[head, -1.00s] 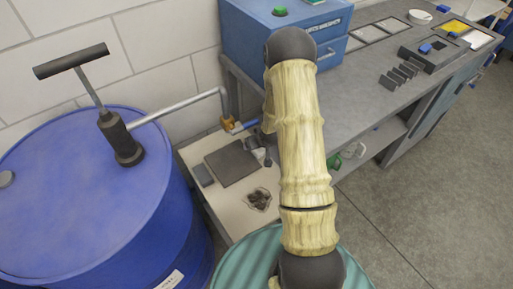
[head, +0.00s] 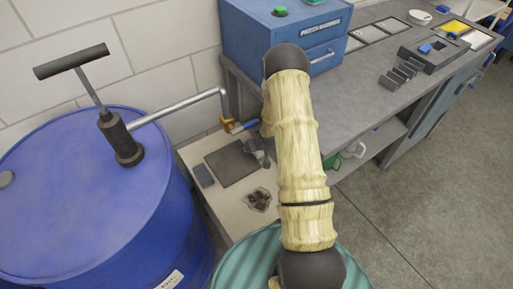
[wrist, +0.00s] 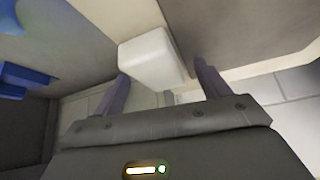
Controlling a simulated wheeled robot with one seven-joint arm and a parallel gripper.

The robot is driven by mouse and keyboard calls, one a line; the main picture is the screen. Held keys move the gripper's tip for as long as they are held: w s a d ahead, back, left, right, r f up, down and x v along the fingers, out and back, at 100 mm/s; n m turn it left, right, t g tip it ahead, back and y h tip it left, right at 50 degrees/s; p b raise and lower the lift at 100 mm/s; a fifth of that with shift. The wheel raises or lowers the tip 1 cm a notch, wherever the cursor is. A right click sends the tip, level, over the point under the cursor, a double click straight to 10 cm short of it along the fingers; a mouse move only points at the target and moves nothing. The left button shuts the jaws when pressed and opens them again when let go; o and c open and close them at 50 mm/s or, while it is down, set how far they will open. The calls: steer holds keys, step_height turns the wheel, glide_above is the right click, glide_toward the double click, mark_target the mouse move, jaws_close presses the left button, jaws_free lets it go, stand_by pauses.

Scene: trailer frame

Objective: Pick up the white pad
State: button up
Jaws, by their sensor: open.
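A white block-like pad (wrist: 152,58) shows in the wrist view, just ahead of my gripper (wrist: 160,70). The two fingers are apart, one on each side of the pad's near end. I cannot tell whether either finger touches it. The pad is against or close to a grey-brown surface. In the head view I cannot make out the pad; my arm hides part of the area around the low bench.
A blue drum (head: 75,190) with a hand pump stands at left. A low bench (head: 228,215) holds a dark plate (head: 232,163) and a small tray of dark lumps (head: 259,199). A blue cabinet (head: 255,32) sits on the grey workbench (head: 365,85). Floor at right is clear.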

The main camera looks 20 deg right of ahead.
steer(key=c, duration=1)
steer(key=shift+r, duration=0.1)
steer(key=shift+r, duration=0.55)
steer(key=shift+c, duration=0.2)
step_height(320, 180, up, 3)
steer(key=shift+f, duration=0.2)
steer(key=s, duration=1.7)
steer(key=shift+s+f, duration=0.15)
steer(key=shift+s, duration=0.35)
